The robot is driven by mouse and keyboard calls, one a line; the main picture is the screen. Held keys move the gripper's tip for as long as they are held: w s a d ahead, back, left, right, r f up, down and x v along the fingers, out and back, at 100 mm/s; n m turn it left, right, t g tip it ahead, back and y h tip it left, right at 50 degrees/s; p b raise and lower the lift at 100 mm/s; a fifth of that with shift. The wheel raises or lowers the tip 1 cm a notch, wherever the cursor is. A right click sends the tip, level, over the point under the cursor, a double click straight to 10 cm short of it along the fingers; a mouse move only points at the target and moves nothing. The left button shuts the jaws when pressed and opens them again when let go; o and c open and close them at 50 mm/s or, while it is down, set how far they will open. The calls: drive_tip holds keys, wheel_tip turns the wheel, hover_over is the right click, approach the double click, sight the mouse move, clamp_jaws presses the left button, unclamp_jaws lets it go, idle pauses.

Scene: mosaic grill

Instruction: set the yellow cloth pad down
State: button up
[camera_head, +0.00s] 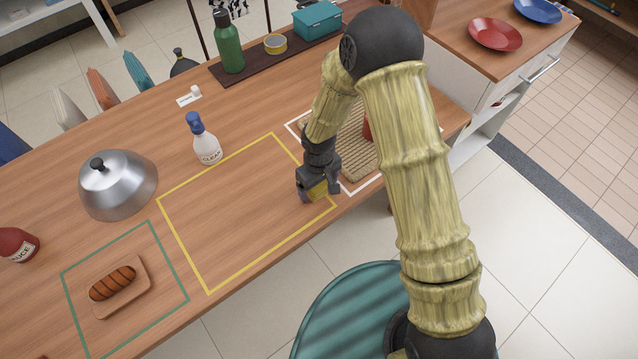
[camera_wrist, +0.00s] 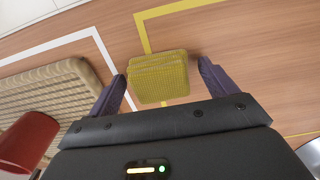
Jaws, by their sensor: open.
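The yellow cloth pad (camera_wrist: 160,78) looks folded in layers. It appears to lie on the wooden counter at the right corner of the yellow outline (camera_wrist: 145,35). The fingers hide the rest of the pad there.
A woven mat (camera_head: 358,150) inside a white outline lies just right, with a red object (camera_wrist: 28,140) on it. The yellow outline's inside is otherwise clear.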

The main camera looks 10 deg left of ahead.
wheel_tip(320, 180, up, 12)
drive_tip(key=shift+r, duration=0.15)
idle(0.3)
drive_tip(key=shift+d, duration=0.1)
idle(0.6)
drive_tip(key=s+d+r+m+t, duration=0.1)
drive_tip(key=s+d+r+m, duration=0.1)
drive_tip(key=d, duration=0.6)
drive_tip(key=s+d+r+m, duration=0.2)
drive_tip(key=d+r+m, duration=0.2)
drive_tip(key=d, duration=0.5)
drive_tip(key=s+d+r+m+t, duration=0.1)
drive_tip(key=s+d+r+m, duration=0.2)
drive_tip(key=d, duration=0.5)
drive_tip(key=shift+d+r+m+t, duration=0.2)
drive_tip(key=shift+r+m+t, duration=0.1)
drive_tip(key=shift+r+m, duration=0.2)
